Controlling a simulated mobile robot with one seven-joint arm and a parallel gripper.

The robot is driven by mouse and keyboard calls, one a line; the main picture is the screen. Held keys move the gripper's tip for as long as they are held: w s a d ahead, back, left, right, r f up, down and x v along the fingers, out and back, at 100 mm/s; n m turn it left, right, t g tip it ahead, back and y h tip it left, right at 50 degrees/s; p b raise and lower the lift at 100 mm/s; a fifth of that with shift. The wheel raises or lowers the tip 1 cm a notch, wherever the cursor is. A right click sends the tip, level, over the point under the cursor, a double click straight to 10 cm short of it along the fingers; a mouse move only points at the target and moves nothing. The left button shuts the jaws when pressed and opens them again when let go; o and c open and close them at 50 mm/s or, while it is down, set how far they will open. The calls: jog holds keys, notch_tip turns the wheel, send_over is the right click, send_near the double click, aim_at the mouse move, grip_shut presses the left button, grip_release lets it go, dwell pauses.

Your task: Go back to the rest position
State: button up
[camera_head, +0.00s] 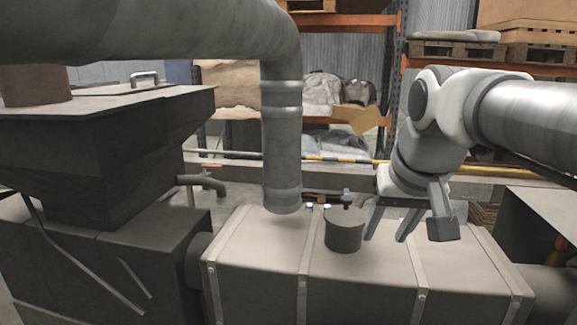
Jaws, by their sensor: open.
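My gripper (388,222) is on the right of the head view, at the end of my white and grey arm. It points down with its fingers apart and nothing seen between them. It is over the right part of a long grey metal casing (255,262) with riveted bands. A short round cap (344,230) with a small fitting on top stands on the casing, just left of the fingers. Whether the fingertips touch the casing cannot be told.
A thick grey pipe (282,130) comes down left of the cap. A dark hopper (95,150) fills the left side. A yellow rail (335,158) and orange shelving (350,20) with bags and pallets stand behind. There is open space between the pipe and my arm.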

jog(key=s+f+n+b, duration=0.1)
jog(key=s+f, duration=1.1)
jog(key=shift+s+a+f+b, duration=0.3)
jog(key=shift+a+f+b, duration=0.05)
jog(key=shift+b, duration=0.05)
jog(key=shift+d, duration=0.1)
